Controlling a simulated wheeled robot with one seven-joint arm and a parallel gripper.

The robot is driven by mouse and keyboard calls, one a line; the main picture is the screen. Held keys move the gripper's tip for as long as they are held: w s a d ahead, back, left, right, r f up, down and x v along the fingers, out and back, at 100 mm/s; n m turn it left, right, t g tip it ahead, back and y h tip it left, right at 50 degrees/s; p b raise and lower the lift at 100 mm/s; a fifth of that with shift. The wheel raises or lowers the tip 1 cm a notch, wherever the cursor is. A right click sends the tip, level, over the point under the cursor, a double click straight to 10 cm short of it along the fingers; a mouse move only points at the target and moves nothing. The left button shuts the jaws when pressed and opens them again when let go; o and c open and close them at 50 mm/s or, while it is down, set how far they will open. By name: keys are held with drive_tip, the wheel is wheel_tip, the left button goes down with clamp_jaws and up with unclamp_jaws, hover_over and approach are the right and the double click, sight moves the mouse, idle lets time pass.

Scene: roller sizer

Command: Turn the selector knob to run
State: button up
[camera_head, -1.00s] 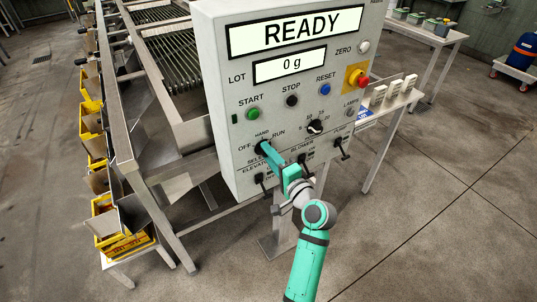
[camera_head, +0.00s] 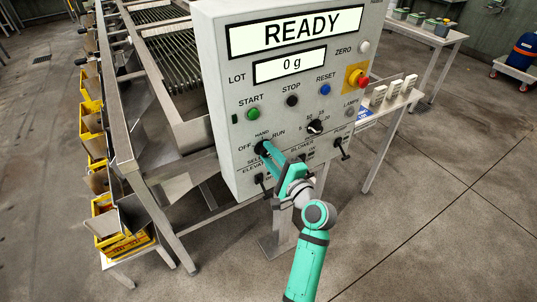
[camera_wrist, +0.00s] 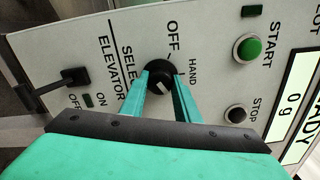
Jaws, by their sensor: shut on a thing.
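The black selector knob (camera_wrist: 158,77) is on the grey control panel (camera_head: 222,107). In the wrist view it sits between the tips of my two green fingers (camera_wrist: 160,84), and a pale mark shows on it. My gripper is shut on the knob. The OFF label is beside the knob and HAND is at its right in that view; the RUN label is hidden there. In the head view my gripper (camera_head: 267,148) reaches the knob from the lower right, below the HAND label and between OFF and RUN. I cannot tell exactly where the knob points.
The panel display (camera_head: 296,31) reads READY and 0 g. The green start button (camera_head: 253,114), black stop button (camera_head: 291,101) and red emergency button (camera_head: 357,79) are above. The elevator switch (camera_wrist: 62,86) is near the knob. A second dial (camera_head: 315,127) is to the right.

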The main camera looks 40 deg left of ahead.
drive_tip(key=shift+d, duration=0.1)
drive_tip(key=o, duration=1)
drive_tip(key=shift+o, duration=0.2)
drive_tip(key=v, duration=1)
drive_tip(key=shift+s+d, duration=0.15)
drive_tip(key=shift+d, duration=0.15)
